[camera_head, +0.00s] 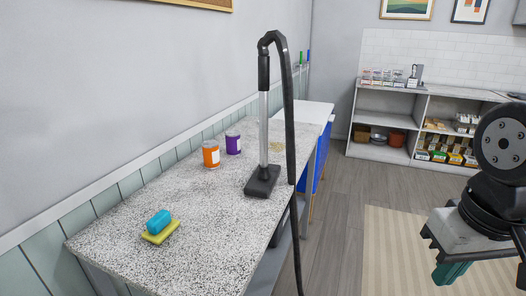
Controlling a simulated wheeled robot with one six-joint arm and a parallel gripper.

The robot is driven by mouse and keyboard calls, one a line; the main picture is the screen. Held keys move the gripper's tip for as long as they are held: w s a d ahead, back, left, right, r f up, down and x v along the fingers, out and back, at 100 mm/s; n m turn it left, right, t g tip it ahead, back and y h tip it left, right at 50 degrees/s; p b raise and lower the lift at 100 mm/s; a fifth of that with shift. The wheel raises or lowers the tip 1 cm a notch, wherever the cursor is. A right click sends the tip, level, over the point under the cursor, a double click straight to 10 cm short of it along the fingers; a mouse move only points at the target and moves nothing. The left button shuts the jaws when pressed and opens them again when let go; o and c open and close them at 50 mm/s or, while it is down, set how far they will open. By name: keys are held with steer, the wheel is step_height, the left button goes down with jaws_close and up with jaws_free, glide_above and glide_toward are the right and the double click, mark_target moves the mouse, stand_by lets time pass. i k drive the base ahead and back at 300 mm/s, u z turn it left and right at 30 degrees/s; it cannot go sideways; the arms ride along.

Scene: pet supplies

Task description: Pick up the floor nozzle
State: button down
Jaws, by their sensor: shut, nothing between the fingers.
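The floor nozzle (262,182) is a dark, flat foot lying on the speckled grey table (190,245), near its right edge. A silver tube rises upright from it to a black curved handle (270,45). A black hose hangs from the handle, past the table's right edge, toward the floor. My gripper (452,270) is at the lower right, over the floor and well apart from the nozzle. It is shut and empty; its far right part is cut off by the picture edge.
An orange jar (211,154) and a purple jar (233,142) stand left of the nozzle. A blue and yellow sponge (160,226) lies at the table's near left. Stocked shelves (392,154) stand at the back. Open floor and a striped rug (390,245) lie right of the table.

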mark_target(261, 184)
steer(key=z, duration=1)
steer(key=k, duration=1.3)
steer(key=z, duration=0.95)
steer(key=i, duration=1.25)
steer(key=u, duration=0.25)
steer(key=i, duration=2.15)
steer(key=u, duration=0.65)
steer(key=i, duration=1.7)
steer(key=u, duration=1.4)
steer(key=i, duration=0.9)
steer(key=u, duration=1.95)
steer(key=i, duration=1.15)
steer(key=u, duration=0.5)
